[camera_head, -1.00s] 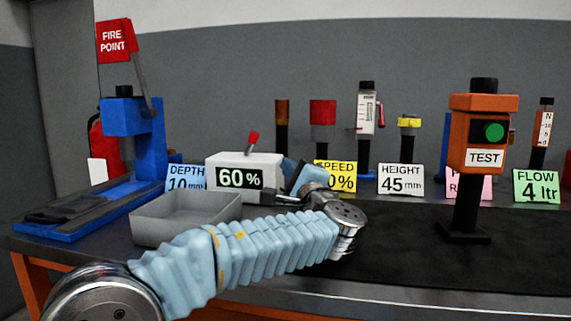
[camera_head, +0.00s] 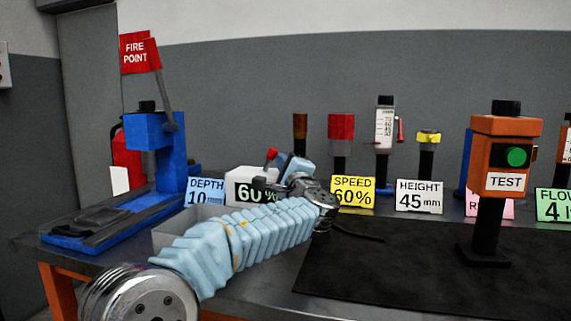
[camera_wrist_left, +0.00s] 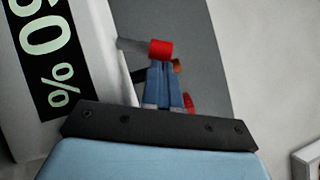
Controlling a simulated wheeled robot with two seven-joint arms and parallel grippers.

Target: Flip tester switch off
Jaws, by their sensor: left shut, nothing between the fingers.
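A white box (camera_head: 236,181) with a "60 %" display carries a lever with a red tip (camera_head: 271,154) on top. In the left wrist view the red tip (camera_wrist_left: 161,49) sits on a grey rod at the box's edge. My left gripper (camera_head: 260,184) is in front of the box, just below the lever in the picture. Its blue fingers (camera_wrist_left: 163,68) are shut and empty, their tips close below the red tip; contact cannot be told. An orange tester post (camera_head: 502,155) with a green button (camera_head: 516,156) and "TEST" label stands at right. My right gripper is out of view.
A grey tray (camera_head: 172,231) is partly hidden behind my left arm. A blue press (camera_head: 152,140) stands at left. Label cards such as the yellow "SPEED" card (camera_head: 352,193) and "HEIGHT" card (camera_head: 419,197) line the back. The black mat (camera_head: 400,265) has free room.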

